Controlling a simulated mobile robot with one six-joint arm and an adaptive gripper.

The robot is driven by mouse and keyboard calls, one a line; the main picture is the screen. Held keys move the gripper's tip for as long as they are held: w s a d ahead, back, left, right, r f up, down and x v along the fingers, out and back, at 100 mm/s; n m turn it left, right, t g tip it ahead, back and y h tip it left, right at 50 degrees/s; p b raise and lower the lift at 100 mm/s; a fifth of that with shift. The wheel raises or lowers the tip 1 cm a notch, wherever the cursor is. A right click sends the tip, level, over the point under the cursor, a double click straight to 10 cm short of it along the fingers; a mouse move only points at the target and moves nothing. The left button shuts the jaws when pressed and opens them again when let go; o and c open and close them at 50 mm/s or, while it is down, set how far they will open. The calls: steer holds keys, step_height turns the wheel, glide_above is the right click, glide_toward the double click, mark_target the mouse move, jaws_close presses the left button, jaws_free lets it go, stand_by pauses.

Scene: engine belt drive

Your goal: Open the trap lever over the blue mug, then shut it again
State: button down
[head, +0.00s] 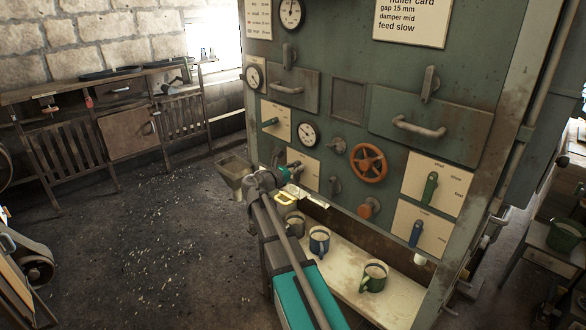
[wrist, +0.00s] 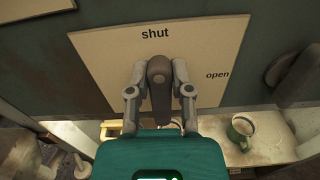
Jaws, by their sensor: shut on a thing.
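My gripper (wrist: 159,88) is shut on a dark upright lever (wrist: 159,72) in the wrist view, one finger on each side. The lever stands on a cream plate (wrist: 110,62) marked "shut" above it and "open" to the right; its upper end points toward "shut". In the head view my gripper (head: 287,174) is at the lower left of the green machine, and my arm partly hides the plate (head: 306,169). The blue mug (head: 319,240) stands on the pale shelf below, right of my gripper. I cannot tell from the views whether the held lever is directly over it.
A grey mug (head: 294,224) and a green mug (head: 374,275) share the shelf (head: 400,297). A yellow-rimmed thing (head: 286,200) is just below my gripper. An orange handwheel (head: 368,163) and a round knob (head: 368,208) stick out to the right. Open floor lies left.

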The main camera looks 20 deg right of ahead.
mark_target(308, 171)
steer(key=m, duration=0.2)
steer(key=s+m, duration=0.1)
steer(key=m, duration=0.2)
steer(key=s+d+m, duration=0.1)
steer(key=m, duration=0.1)
steer(key=shift+f+m+b, duration=0.4)
steer(key=m, duration=0.3)
steer(key=shift+s+d+f+m+b, duration=0.1)
steer(key=shift+s+f+m+b, duration=0.15)
steer(key=shift+f+m+b, duration=0.1)
steer(key=m, duration=0.4)
steer(key=shift+s+f+b, duration=0.15)
steer(key=shift+f+b, duration=0.25)
steer(key=c, duration=0.6)
jaws_free()
steer(key=shift+d, duration=0.15)
steer(key=shift+o, duration=0.4)
